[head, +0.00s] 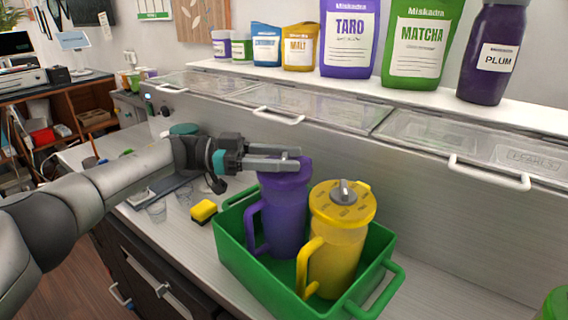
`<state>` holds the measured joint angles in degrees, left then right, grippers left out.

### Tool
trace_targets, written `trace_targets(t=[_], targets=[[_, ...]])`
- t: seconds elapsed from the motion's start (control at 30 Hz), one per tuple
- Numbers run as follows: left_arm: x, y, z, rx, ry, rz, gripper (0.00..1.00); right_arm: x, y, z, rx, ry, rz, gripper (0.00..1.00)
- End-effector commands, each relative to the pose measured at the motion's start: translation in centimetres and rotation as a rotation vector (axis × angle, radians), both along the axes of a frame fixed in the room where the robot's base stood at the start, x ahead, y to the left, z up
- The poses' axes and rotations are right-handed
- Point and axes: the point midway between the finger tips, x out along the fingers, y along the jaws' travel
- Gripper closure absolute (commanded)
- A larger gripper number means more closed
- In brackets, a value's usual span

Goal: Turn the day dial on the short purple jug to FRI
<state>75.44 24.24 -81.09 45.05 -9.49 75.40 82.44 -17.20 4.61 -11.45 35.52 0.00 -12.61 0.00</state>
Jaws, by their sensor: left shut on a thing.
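The purple jug (286,218) stands upright in the back left of the green crate (236,256), with its handle toward the left. My left gripper (292,159) comes in level from the left over the jug's purple lid. Its fingers are shut on the dial knob at the top of the lid. The fingers hide most of the knob, and the day marks on this lid cannot be read from here. My right gripper is not in view.
A yellow jug (338,258) with a grey dial knob stands beside the purple jug in the crate. Lidded bins with white handles (278,116) line the back.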

Motion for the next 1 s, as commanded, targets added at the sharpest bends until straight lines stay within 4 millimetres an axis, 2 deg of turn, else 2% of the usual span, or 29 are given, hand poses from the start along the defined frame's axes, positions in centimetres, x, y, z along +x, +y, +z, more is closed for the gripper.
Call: trace_targets(t=[0.37, 0.4, 0.67, 1.0], targets=[[-0.05, -0.08, -0.01, -0.001, 0.001, -0.004, 1.00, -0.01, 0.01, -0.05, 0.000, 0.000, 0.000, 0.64], [-0.05, -0.08, -0.01, -0.001, 0.001, -0.004, 0.45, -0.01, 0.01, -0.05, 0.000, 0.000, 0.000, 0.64], [-0.04, -0.06, -0.01, -0.001, 0.001, -0.003, 0.17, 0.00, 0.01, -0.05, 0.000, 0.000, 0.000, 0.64], [-0.10, 0.03, 0.07, -0.001, 0.001, -0.002, 0.17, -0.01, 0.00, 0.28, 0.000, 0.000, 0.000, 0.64]])
